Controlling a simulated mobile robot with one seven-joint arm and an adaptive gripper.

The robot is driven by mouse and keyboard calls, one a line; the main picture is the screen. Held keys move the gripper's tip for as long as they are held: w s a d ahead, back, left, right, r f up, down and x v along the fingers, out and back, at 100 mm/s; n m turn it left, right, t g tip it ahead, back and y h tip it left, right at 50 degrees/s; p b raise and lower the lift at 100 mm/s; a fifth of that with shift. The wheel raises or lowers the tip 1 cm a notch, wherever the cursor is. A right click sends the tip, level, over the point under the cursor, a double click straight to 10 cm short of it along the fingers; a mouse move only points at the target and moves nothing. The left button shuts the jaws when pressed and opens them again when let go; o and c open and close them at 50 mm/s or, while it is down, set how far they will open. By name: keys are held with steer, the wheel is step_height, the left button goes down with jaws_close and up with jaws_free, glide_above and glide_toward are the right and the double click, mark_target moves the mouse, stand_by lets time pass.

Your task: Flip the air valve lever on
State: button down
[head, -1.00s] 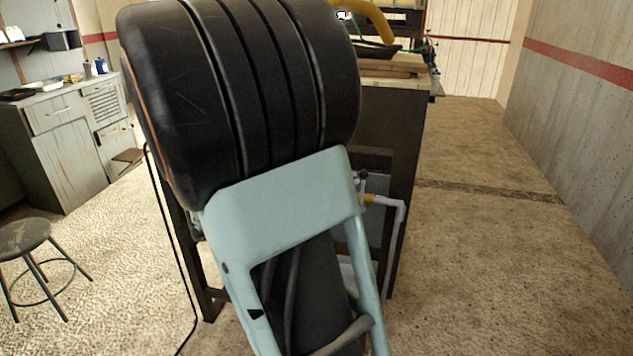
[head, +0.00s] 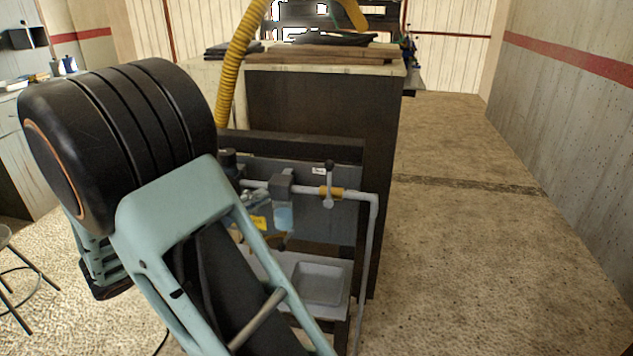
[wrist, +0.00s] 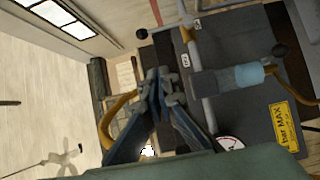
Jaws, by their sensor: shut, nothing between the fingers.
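The air valve has a brass body (head: 329,192) on a grey horizontal pipe in the head view. Its lever (head: 329,172) stands up across the pipe and ends in a black knob. In the wrist view, which is turned sideways, the black knob (wrist: 141,34) is at the upper middle, with the brass body (wrist: 187,34) to its right. My gripper (wrist: 160,82) is shut and empty in the wrist view, below the knob in the picture and apart from it, just left of the pipe. In the head view my arm hides the gripper.
A filter with a blue bowl (head: 283,215), a yellow label (wrist: 284,127) and a pressure gauge (wrist: 230,143) are near the pipe. A grey tray (head: 318,284) sits below. A yellow hose (head: 237,65) hangs at the bench's (head: 320,105) left. The floor at right is clear.

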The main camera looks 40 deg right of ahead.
glide_toward(329, 185)
steer(key=w+d+r, duration=0.2)
steer(key=w+d, duration=0.2)
steer(key=w, duration=0.1)
steer(key=s+d, duration=0.2)
steer(key=s, duration=0.1)
steer(key=shift+d+f+b, duration=0.1)
steer(key=shift+d+b, duration=0.1)
steer(key=shift+b, duration=0.1)
stand_by(0.4)
steer(key=shift+d+m+b, duration=0.15)
steer(key=shift+m+b, duration=0.2)
steer(key=shift+m, duration=0.05)
